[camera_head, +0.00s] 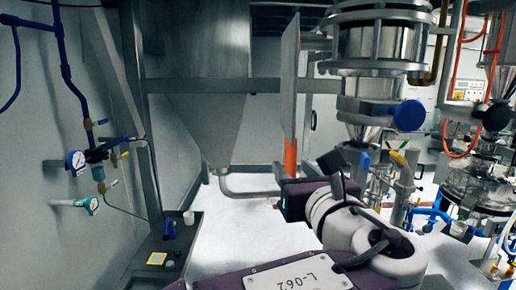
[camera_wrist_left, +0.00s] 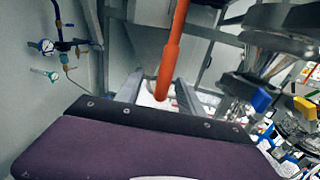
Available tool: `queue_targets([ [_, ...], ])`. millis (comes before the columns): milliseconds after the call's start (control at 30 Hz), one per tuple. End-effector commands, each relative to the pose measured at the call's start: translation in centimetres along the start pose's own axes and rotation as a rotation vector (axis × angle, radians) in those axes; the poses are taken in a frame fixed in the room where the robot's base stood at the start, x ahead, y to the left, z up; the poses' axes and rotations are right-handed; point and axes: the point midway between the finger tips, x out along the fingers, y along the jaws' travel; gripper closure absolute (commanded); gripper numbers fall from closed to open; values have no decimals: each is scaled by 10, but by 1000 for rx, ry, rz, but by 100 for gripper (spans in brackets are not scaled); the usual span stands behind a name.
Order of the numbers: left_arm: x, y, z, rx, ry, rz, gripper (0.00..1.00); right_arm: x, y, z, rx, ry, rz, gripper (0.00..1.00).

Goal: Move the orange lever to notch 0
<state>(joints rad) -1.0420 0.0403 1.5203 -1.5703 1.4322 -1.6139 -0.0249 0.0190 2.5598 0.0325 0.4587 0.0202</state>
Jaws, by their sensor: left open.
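The orange lever (camera_wrist_left: 171,60) hangs down in the left wrist view, with a thicker lower part and a rounded end. In the head view an orange piece, the lever's lower part (camera_head: 291,156), shows just above my left gripper (camera_head: 283,175). In the left wrist view the two fingers of my left gripper (camera_wrist_left: 158,88) are spread apart, and the lever's end appears between them. I cannot tell whether a finger touches it. The gripper is open. I cannot make out the notches or their numbers. My right gripper is not in view.
A grey hopper (camera_head: 207,85) stands behind, left of the lever. A steel sifter vessel (camera_head: 375,45) with a blue knob (camera_head: 408,115) is at the right. Blue pipes and a gauge (camera_head: 76,161) are on the left wall. White floor shows below the hopper.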

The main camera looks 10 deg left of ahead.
Motion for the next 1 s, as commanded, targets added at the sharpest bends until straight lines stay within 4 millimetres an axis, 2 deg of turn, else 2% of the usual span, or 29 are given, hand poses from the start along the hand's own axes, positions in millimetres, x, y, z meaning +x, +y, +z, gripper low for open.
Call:
queue_targets([
  [167,8,0,2,4,-2,3,55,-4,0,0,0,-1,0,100],
  [400,58,2,4,5,0,6,55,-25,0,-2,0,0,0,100],
  [600,86,1,1,2,1,3,55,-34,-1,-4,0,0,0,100],
  [900,91,0,-2,1,1,-1,55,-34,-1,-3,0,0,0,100],
  [933,91,0,-2,1,1,-1,58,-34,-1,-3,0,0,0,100],
  [1000,91,0,-1,1,1,-1,77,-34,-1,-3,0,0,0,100],
])
